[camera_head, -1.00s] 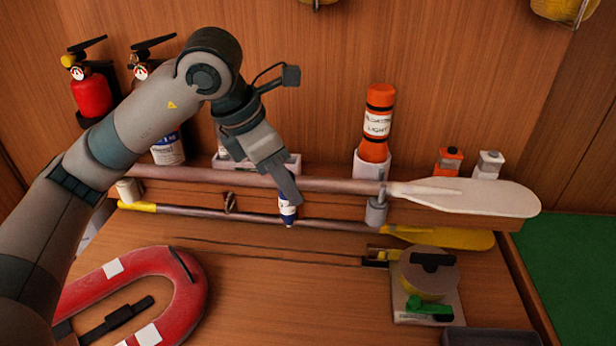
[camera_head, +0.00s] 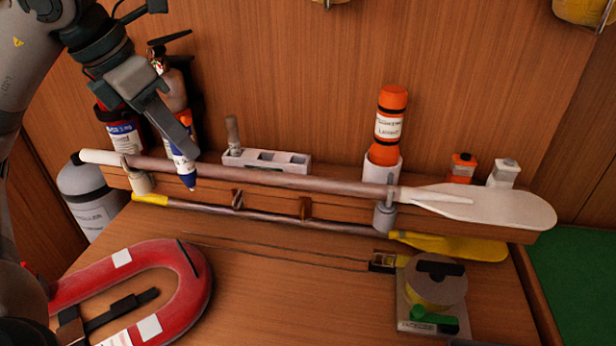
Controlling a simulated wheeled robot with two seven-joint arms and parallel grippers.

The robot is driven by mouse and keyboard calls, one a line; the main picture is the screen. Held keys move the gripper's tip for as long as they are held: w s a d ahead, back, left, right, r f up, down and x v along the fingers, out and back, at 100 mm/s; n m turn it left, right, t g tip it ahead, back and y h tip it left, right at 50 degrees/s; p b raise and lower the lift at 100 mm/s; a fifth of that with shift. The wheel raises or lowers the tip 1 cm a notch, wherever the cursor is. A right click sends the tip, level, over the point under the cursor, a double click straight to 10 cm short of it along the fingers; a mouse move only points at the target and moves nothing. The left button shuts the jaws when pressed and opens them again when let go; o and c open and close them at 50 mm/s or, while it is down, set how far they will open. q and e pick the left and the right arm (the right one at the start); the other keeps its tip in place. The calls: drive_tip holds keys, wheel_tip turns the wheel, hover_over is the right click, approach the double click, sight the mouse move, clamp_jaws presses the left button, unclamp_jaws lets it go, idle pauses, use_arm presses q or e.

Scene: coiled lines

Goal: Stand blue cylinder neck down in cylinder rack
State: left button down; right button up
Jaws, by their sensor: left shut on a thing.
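My left gripper (camera_head: 177,128) is shut on the blue cylinder (camera_head: 182,160), which has a white label and a tapered blue end pointing down. It is held nearly upright, slightly tilted, in front of the shelf and left of the cylinder rack. The cylinder's upper part is hidden by the fingers. The cylinder rack (camera_head: 292,169) is a pale block with square openings on the shelf by the back wall. A grey cylinder (camera_head: 232,133) stands in its left end; the other openings look empty. My right gripper is not in view.
A long white-bladed paddle (camera_head: 300,184) runs along the shelf front, before the rack. Extinguishers (camera_head: 170,88) stand behind my left gripper. An orange light (camera_head: 389,125) stands right of the rack. A red horseshoe buoy (camera_head: 190,285) lies in front.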

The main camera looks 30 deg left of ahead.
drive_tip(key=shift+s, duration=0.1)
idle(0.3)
